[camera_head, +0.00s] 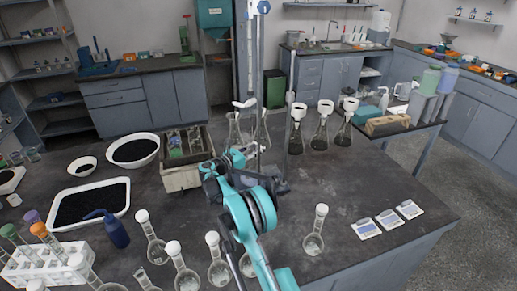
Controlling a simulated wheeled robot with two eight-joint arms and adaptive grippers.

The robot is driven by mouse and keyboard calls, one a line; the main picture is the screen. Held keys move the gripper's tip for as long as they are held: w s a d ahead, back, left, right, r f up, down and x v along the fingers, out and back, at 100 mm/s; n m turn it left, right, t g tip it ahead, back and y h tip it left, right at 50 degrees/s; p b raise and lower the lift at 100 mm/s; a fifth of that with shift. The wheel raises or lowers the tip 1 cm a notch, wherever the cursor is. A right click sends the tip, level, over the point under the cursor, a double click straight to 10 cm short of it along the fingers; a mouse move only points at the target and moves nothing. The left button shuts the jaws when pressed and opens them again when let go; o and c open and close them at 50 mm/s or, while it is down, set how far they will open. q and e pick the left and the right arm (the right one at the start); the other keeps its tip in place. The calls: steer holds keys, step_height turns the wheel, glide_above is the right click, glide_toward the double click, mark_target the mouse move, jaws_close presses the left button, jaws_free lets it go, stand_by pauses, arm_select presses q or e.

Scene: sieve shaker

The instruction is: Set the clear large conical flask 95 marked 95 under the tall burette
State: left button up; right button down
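Two clear conical flasks stand close together at the back middle of the dark bench, a left one (234,133) and a right one (262,134). No number is legible on either. A tall burette (250,60) rises upright above them, with a white tap low on it near the flask necks. My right gripper (252,152) is at the end of the teal arm rising from the bottom middle. Its tips are close to the lower part of the right clear flask. I cannot tell whether they touch it or how far they are open. My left gripper is not in view.
A round-bottomed flask (314,242) and several others stand at the front. White cards (388,219) lie right. Bare bench lies centre right.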

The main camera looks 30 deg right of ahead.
steer(key=shift+f, duration=0.1)
steer(key=c, duration=1.2)
jaws_free()
steer(key=shift+o, duration=0.2)
steer(key=shift+a, duration=0.3)
steer(key=s+a+p, duration=0.2)
steer(key=a+p, duration=0.1)
steer(key=a, duration=0.8)
steer(key=shift+a, duration=0.15)
